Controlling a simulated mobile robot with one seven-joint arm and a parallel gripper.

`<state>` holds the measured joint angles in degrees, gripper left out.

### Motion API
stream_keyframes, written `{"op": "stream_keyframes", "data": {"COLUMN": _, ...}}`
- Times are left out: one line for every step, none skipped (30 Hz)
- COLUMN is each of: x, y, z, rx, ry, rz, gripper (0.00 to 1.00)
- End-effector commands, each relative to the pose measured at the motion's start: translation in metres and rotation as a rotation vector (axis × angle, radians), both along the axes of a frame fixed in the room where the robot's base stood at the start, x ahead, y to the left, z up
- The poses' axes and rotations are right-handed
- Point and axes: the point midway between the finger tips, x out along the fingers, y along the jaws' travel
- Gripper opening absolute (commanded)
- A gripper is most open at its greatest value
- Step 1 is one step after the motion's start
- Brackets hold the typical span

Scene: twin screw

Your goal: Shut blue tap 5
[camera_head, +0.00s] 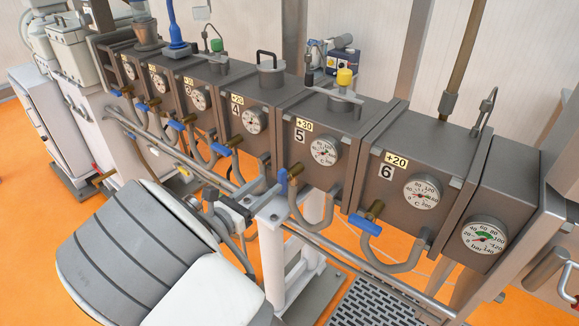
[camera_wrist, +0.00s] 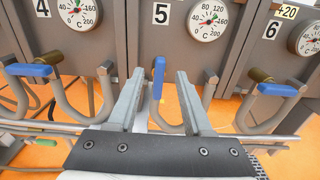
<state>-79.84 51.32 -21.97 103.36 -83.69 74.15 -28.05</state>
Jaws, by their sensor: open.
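Blue tap 5 (camera_head: 283,181) has its handle standing upright beside a brass valve body (camera_head: 296,170), under the box marked 5. In the wrist view the blue handle (camera_wrist: 158,78) shows upright, between the tips of my gripper's two fingers. My gripper (camera_wrist: 159,92) is open, with a finger on either side of the handle in the picture. I cannot tell whether either finger touches it. In the head view my gripper (camera_head: 266,198) is just left of and below the tap, partly hidden by my arm.
Blue tap 4 (camera_head: 222,150) and blue tap 6 (camera_head: 365,225) sit on either side, their handles lying roughly level. Curved grey pipes (camera_head: 312,216) hang below the boxes. A long horizontal rail (camera_head: 345,256) runs in front of them. Round gauges (camera_head: 323,151) are on the box fronts.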

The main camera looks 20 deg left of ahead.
Motion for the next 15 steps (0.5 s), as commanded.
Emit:
{"op": "stream_keyframes", "data": {"x": 0.011, "y": -0.006, "z": 0.000, "rx": -0.001, "ry": 0.000, "rz": -0.003, "gripper": 0.50}}
{"op": "stream_keyframes", "data": {"x": 0.018, "y": -0.008, "z": 0.000, "rx": -0.001, "ry": -0.001, "rz": -0.004, "gripper": 0.50}}
{"op": "stream_keyframes", "data": {"x": 0.026, "y": -0.011, "z": 0.000, "rx": -0.001, "ry": 0.000, "rz": -0.003, "gripper": 0.50}}
{"op": "stream_keyframes", "data": {"x": 0.032, "y": -0.014, "z": 0.000, "rx": -0.001, "ry": 0.000, "rz": -0.003, "gripper": 0.50}}
{"op": "stream_keyframes", "data": {"x": 0.038, "y": -0.017, "z": 0.000, "rx": -0.002, "ry": 0.000, "rz": -0.003, "gripper": 0.50}}
{"op": "stream_keyframes", "data": {"x": 0.045, "y": -0.020, "z": 0.000, "rx": -0.001, "ry": 0.000, "rz": -0.003, "gripper": 0.50}}
{"op": "stream_keyframes", "data": {"x": 0.050, "y": -0.022, "z": 0.000, "rx": 0.000, "ry": 0.000, "rz": -0.004, "gripper": 0.50}}
{"op": "stream_keyframes", "data": {"x": 0.055, "y": -0.024, "z": 0.000, "rx": 0.000, "ry": -0.001, "rz": -0.004, "gripper": 0.50}}
{"op": "stream_keyframes", "data": {"x": 0.061, "y": -0.026, "z": 0.000, "rx": 0.000, "ry": 0.000, "rz": -0.002, "gripper": 0.50}}
{"op": "stream_keyframes", "data": {"x": 0.066, "y": -0.028, "z": 0.000, "rx": 0.000, "ry": 0.000, "rz": -0.002, "gripper": 0.50}}
{"op": "stream_keyframes", "data": {"x": 0.070, "y": -0.029, "z": 0.000, "rx": 0.001, "ry": 0.000, "rz": -0.002, "gripper": 0.50}}
{"op": "stream_keyframes", "data": {"x": 0.074, "y": -0.032, "z": 0.000, "rx": 0.000, "ry": 0.000, "rz": -0.003, "gripper": 0.50}}
{"op": "stream_keyframes", "data": {"x": 0.077, "y": -0.033, "z": 0.000, "rx": 0.000, "ry": 0.000, "rz": -0.002, "gripper": 0.50}}
{"op": "stream_keyframes", "data": {"x": 0.080, "y": -0.033, "z": 0.000, "rx": 0.000, "ry": 0.000, "rz": -0.001, "gripper": 0.50}}
{"op": "stream_keyframes", "data": {"x": 0.082, "y": -0.034, "z": 0.000, "rx": 0.000, "ry": 0.000, "rz": 0.000, "gripper": 0.50}}
